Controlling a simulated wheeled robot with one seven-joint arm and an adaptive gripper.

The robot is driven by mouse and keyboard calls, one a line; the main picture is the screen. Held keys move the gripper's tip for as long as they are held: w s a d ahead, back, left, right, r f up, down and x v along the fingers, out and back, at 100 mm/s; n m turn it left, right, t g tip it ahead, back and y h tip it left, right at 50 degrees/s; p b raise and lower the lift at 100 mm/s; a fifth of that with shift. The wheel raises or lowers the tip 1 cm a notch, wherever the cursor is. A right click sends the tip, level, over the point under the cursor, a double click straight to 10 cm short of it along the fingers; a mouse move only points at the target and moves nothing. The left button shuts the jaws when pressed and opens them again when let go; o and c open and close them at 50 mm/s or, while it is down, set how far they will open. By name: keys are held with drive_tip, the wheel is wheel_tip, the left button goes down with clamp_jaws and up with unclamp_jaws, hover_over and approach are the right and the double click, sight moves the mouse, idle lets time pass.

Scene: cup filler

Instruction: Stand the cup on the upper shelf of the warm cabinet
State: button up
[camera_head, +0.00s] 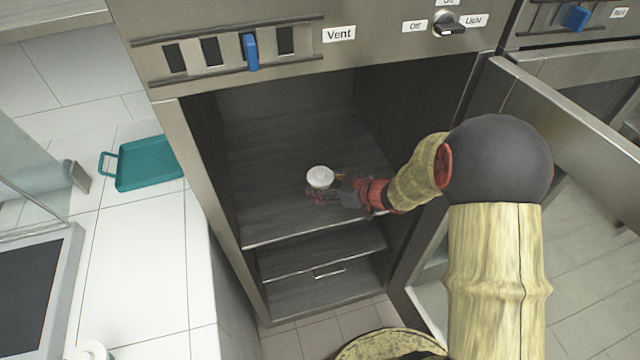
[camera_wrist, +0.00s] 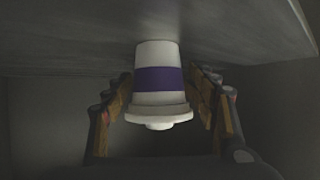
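The cup (camera_head: 320,177) is white with a white lid, inside the open cabinet (camera_head: 172,130) over the upper shelf (camera_head: 285,135). In the wrist view, which appears upside down, the cup (camera_wrist: 155,78) has a purple band and its base meets the shelf surface (camera_wrist: 70,38). The cup looks upright. My gripper (camera_head: 328,194) reaches in from the right at the cup. In the wrist view its fingers (camera_wrist: 160,85) stand on both sides of the cup, with a narrow gap showing, clearer on the right side.
The cabinet door (camera_head: 570,110) stands open at the right, beside my arm. A lower shelf (camera_head: 320,255) lies below. The upper shelf is bare around the cup. A teal tray (camera_head: 150,165) lies on the white counter at the left.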

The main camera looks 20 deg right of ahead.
drive_tip(key=shift+o, duration=0.6)
drive_tip(key=shift+r, duration=0.25)
drive_tip(key=p+v, duration=0.5)
drive_tip(key=v, duration=0.7)
drive_tip(key=w+d+r+m+h, duration=0.1)
drive_tip(key=d+r+h, duration=0.2)
drive_tip(key=r, duration=0.2)
drive_tip(key=d+r+m+t+h, duration=0.1)
drive_tip(key=d+r+m+h, duration=0.15)
drive_tip(key=r, duration=0.35)
drive_tip(key=w+d+r+m+h, duration=0.1)
drive_tip(key=d+r+h, duration=0.1)
drive_tip(key=r+h, duration=0.25)
drive_tip(key=s+a+r+m+g+y, duration=0.1)
drive_tip(key=s+a, duration=0.3)
drive_tip(key=s, duration=0.3)
drive_tip(key=s+a+r+g+y, duration=0.1)
drive_tip(key=s+a+r+g, duration=0.1)
drive_tip(key=s+a, duration=0.3)
drive_tip(key=s+a+r+m+g+y, duration=0.1)
drive_tip(key=s+a, duration=0.3)
drive_tip(key=s, duration=0.7)
drive_tip(key=shift+s+a+r+m+g, duration=0.25)
drive_tip(key=shift+a+r+m+g, duration=0.1)
drive_tip(key=shift+r+g, duration=0.3)
